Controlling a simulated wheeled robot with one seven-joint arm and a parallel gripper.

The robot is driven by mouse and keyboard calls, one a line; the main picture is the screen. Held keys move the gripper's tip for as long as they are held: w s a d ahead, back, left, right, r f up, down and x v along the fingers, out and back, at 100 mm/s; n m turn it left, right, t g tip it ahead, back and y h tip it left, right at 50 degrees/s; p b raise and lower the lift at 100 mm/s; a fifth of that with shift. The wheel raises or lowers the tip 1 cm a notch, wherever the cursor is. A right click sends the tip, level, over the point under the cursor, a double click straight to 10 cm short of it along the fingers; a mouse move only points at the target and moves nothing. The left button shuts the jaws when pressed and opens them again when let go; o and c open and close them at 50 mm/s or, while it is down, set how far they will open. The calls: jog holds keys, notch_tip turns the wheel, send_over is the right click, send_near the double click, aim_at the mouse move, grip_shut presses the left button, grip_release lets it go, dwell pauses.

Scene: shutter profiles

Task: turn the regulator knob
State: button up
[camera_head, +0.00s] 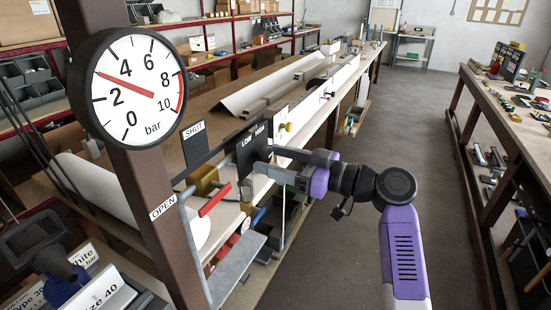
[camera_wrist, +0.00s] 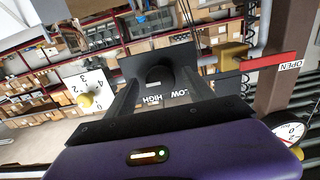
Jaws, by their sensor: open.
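The regulator knob (camera_wrist: 158,77) is a dark round knob on a black plate marked LOW and HIGH (camera_wrist: 133,67). In the wrist view it lies between the two fingers of my open gripper (camera_wrist: 158,86). I cannot tell whether the fingers touch it. In the head view my gripper (camera_head: 269,160) reaches in from the right to the LOW/HIGH plate (camera_head: 246,150), and the knob is mostly hidden. The round white gauge (camera_head: 129,112) on the brown post has its red needle between 2 and 4 bar.
A red lever (camera_head: 214,200) on a brass valve is left of my gripper, near SHUT (camera_head: 193,130) and OPEN (camera_head: 162,208) labels. A yellow knob (camera_head: 287,127) is just beyond. A loaded bench (camera_head: 508,114) stands right; the aisle floor between is clear.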

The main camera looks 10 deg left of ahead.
jog(key=c, duration=1.3)
jog(key=shift+c, duration=0.2)
jog(key=m+b, duration=0.1)
jog(key=m, duration=0.4)
jog(key=shift+s+m, duration=0.1)
jog(key=shift+m, duration=0.3)
jog(key=m, duration=0.3)
jog(key=shift+r+p, duration=0.1)
jog(key=shift+p, duration=0.25)
jog(key=shift+m+p, duration=0.45)
jog(key=shift+m, duration=0.95)
